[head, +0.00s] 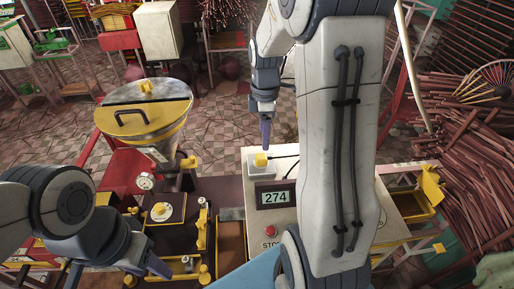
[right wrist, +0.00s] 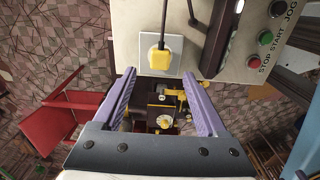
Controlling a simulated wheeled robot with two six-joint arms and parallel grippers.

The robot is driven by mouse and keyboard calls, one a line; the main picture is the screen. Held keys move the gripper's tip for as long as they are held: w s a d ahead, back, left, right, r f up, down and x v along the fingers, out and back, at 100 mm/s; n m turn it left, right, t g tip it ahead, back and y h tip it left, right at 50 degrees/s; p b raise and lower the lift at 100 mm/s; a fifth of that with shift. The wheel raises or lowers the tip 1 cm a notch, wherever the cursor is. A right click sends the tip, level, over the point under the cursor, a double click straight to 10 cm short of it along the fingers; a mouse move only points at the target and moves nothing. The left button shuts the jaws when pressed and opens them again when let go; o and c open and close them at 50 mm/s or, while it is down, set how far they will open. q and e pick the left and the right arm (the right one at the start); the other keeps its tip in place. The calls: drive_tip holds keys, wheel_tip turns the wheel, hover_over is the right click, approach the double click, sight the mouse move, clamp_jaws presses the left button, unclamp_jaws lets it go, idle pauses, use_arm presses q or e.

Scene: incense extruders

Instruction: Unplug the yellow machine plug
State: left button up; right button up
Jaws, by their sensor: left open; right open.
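The yellow plug (head: 261,159) sits in a white socket plate (head: 254,172) on top of the cream machine box, with a dark cable running from it. In the right wrist view the yellow plug (right wrist: 160,57) is seen on its plate (right wrist: 148,66), just beyond the fingertips. My right gripper (head: 265,138) hangs above the plug, apart from it. In the right wrist view its purple fingers (right wrist: 159,74) are spread open with nothing between them. My left gripper (head: 158,266) is open at the lower left, over the yellow-and-dark machine, away from the plug.
The cream box carries a display (head: 274,197) reading 274 and a red stop button (head: 270,231). A metal hopper (head: 146,108) stands to the left. Bundles of incense sticks (head: 470,140) fill the right side. My right arm hides part of the box.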

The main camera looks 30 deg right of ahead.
sight(261, 156)
drive_tip(key=shift+w+a+f, duration=0.1)
drive_tip(key=shift+w+a, duration=0.1)
drive_tip(key=shift+a, duration=0.15)
wheel_tip(261, 156, down, 8)
drive_tip(key=b, duration=0.6)
drive_tip(key=shift+r, duration=0.2)
drive_tip(key=shift+f+b, duration=0.6)
drive_tip(key=shift+f, duration=0.05)
drive_tip(key=shift+r+p, duration=0.1)
drive_tip(key=shift+p, duration=0.25)
idle(0.3)
clamp_jaws()
